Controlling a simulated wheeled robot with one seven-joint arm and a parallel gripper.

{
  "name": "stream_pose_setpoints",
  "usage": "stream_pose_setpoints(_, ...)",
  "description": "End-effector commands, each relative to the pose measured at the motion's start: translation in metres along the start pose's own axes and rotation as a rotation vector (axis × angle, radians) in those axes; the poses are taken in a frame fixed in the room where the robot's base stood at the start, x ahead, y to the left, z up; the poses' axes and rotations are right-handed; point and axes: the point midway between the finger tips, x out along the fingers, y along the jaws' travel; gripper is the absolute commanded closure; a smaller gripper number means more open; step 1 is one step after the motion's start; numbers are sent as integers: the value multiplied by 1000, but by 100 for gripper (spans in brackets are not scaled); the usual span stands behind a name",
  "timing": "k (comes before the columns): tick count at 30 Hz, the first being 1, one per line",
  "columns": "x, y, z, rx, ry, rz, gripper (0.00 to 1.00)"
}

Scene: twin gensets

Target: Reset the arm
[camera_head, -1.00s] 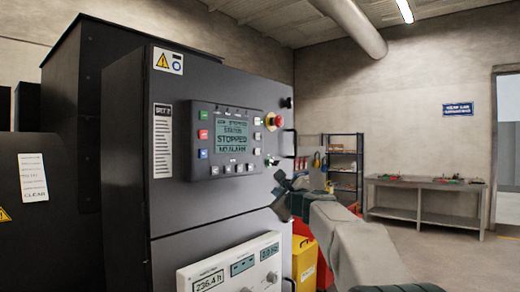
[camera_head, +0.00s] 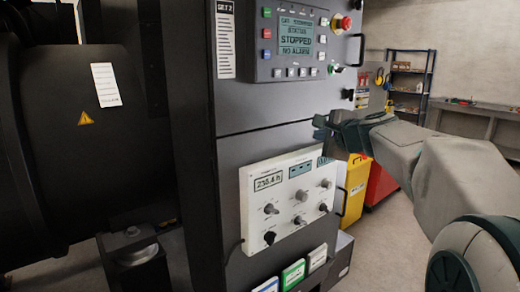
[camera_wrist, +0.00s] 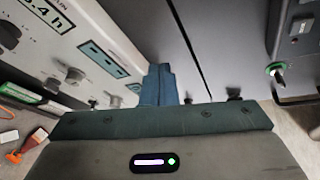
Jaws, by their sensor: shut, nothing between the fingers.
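My gripper (camera_head: 322,128) is at the end of my arm, in front of the right part of a dark genset control cabinet (camera_head: 262,125). Its fingers are shut and hold nothing; they show in the wrist view (camera_wrist: 158,85) as a blue-green block at the middle. In the head view the gripper is level with the seam below the display panel (camera_head: 290,42), which reads STOPPED and NO ALARM. A white panel with knobs (camera_head: 292,200) sits below and left of the gripper. I cannot tell whether the gripper touches the cabinet.
A yellow bin (camera_head: 357,187) and a red bin (camera_head: 381,183) stand behind my arm. A shelf rack (camera_head: 409,82) and a grey bench (camera_head: 480,122) stand at the back right. A large dark machine (camera_head: 75,130) fills the left.

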Motion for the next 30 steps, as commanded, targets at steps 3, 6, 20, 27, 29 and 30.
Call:
stream_pose_setpoints(3,-26,70,24,-262,-35,183,100)
stream_pose_setpoints(6,-53,129,35,-483,-80,339,100)
stream_pose_setpoints(20,-210,352,14,-1341,-404,985,100)
stream_pose_setpoints(27,-236,377,2,-1459,-468,1080,100)
stream_pose_setpoints(29,-236,377,2,-1460,-468,1081,100)
stream_pose_setpoints(30,-236,377,2,-1459,-467,1081,100)
